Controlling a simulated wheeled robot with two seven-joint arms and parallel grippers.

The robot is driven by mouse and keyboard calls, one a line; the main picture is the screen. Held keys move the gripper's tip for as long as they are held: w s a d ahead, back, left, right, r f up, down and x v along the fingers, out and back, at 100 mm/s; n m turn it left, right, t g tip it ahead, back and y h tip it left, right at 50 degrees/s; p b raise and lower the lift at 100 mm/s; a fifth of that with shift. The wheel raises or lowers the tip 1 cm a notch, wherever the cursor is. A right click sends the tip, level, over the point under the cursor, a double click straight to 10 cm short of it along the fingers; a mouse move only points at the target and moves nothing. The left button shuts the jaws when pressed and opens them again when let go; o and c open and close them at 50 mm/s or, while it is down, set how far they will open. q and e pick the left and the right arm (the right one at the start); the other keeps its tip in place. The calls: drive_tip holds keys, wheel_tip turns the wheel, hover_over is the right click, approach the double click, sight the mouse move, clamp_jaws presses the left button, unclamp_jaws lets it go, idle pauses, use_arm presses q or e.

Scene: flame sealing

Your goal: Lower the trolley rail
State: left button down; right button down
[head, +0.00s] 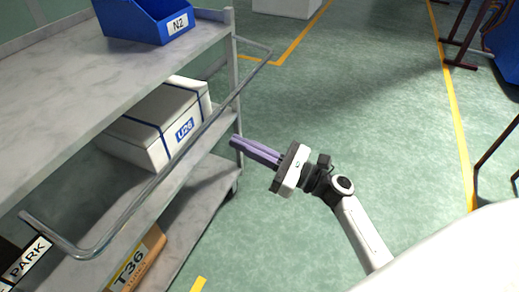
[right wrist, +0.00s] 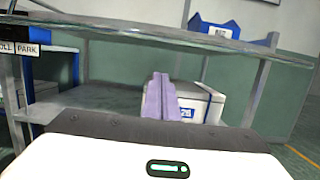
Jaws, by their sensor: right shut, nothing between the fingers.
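The trolley rail (head: 165,172) is a bent metal tube along the open side of a grey trolley (head: 70,75). In the head view it runs slantwise from lower left to upper right, across the front of the middle shelf's box. In the right wrist view the rail (right wrist: 130,27) appears to cross the upper part, above the fingers. My right gripper (head: 234,141) has purple fingers, shut and empty, pointing at the trolley. It lies right of the rail in the head view, apparently not touching it; its tips also show in the right wrist view (right wrist: 160,77). My left gripper is not in view.
A blue bin marked N2 (head: 150,18) stands on the top shelf. A white box marked U26 (head: 160,125) sits on the shelf below, and a brown box marked T36 (head: 138,262) lower down. A PARK sign (head: 28,258) is at lower left.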

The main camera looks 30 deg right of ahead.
use_arm(q)
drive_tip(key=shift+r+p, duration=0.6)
drive_tip(key=shift+p, duration=0.15)
use_arm(e)
drive_tip(key=shift+w+a+r, duration=0.3)
drive_tip(key=shift+w+r, duration=0.1)
drive_tip(key=shift+r, duration=0.4)
drive_tip(key=shift+w+a+r, duration=0.35)
drive_tip(key=shift+w+r, duration=0.1)
drive_tip(key=shift+r, duration=0.3)
drive_tip(key=shift+w+a+r, duration=0.3)
drive_tip(key=shift+w+r, duration=0.1)
drive_tip(key=shift+r, duration=0.4)
